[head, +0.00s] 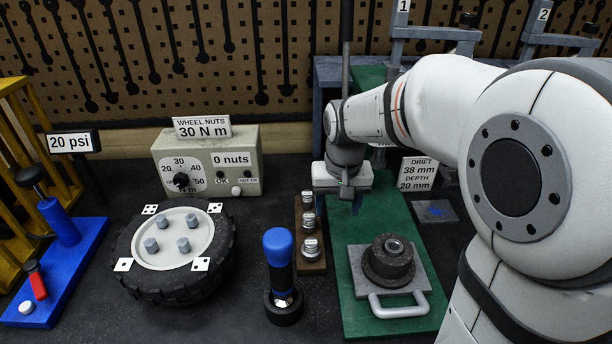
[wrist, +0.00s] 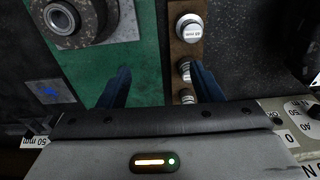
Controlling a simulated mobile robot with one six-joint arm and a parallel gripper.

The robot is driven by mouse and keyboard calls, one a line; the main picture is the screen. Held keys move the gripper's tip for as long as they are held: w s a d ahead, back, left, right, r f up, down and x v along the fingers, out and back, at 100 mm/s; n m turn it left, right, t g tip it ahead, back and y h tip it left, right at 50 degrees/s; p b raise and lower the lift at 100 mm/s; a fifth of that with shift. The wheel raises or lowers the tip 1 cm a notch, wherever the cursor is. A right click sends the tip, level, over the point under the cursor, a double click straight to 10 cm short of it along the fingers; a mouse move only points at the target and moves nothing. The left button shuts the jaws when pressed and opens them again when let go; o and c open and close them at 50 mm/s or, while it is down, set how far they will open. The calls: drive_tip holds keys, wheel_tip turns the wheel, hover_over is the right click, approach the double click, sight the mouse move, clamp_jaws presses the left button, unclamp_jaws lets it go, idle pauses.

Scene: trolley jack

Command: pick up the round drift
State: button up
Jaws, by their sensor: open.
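Three round silver drifts (head: 308,222) stand in a row in a brown wooden rack in the head view. The rack also shows in the wrist view, where the drift with the clearest label (wrist: 190,28) is at the top and two others are partly hidden behind my right finger. The labels are too small to tell the sizes surely. My gripper (wrist: 162,82) is open and empty, above the green plate beside the rack. In the head view my gripper (head: 346,190) is behind the rack's far end, to its right, apart from the drifts.
A dark ring-shaped hub (head: 388,262) sits on a grey handled block on the green base (head: 350,318). A blue-handled tool (head: 279,262) stands left of the rack. A wheel (head: 175,245) lies further left. A sign (head: 417,174) reads drift 38 mm, depth 20 mm.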

drive_tip(key=g, duration=0.1)
hover_over(309, 216)
wheel_tip(309, 216, down, 5)
drive_tip(key=shift+r+p, duration=0.1)
drive_tip(key=shift+p, duration=0.3)
drive_tip(key=shift+w+f, duration=0.15)
drive_tip(key=shift+f, duration=0.3)
wheel_tip(309, 216, down, 7)
drive_tip(key=shift+f+p, duration=0.1)
drive_tip(key=shift+p, duration=0.8)
clamp_jaws()
